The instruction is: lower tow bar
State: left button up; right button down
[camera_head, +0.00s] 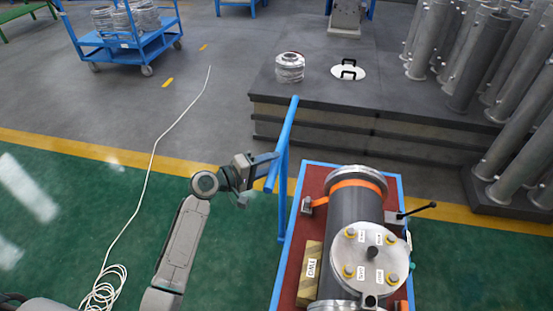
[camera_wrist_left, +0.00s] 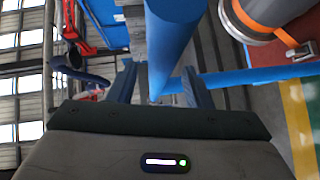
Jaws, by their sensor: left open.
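The blue tow bar (camera_head: 283,205) stands raised at the left end of the cart (camera_head: 396,183), with a blue crosspiece (camera_head: 289,118) at its top. In the head view my left gripper (camera_head: 270,161) is at the left side of the crosspiece, close to it. The left wrist view shows my left gripper (camera_wrist_left: 160,84) open, with the blue bar (camera_wrist_left: 175,35) running between its two fingers in the picture. I cannot tell whether the fingers touch it. My right gripper is in neither view.
A dark platform (camera_head: 400,115) stands behind. Green floor to the left is free except for a white cable (camera_head: 147,175). A blue trolley (camera_head: 125,50) stands far left.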

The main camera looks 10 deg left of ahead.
pick_arm(q)
jog(key=shift+x, duration=1.35)
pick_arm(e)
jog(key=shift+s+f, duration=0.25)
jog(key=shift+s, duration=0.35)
pick_arm(q)
grip_shut()
jog(key=shift+a, duration=0.1)
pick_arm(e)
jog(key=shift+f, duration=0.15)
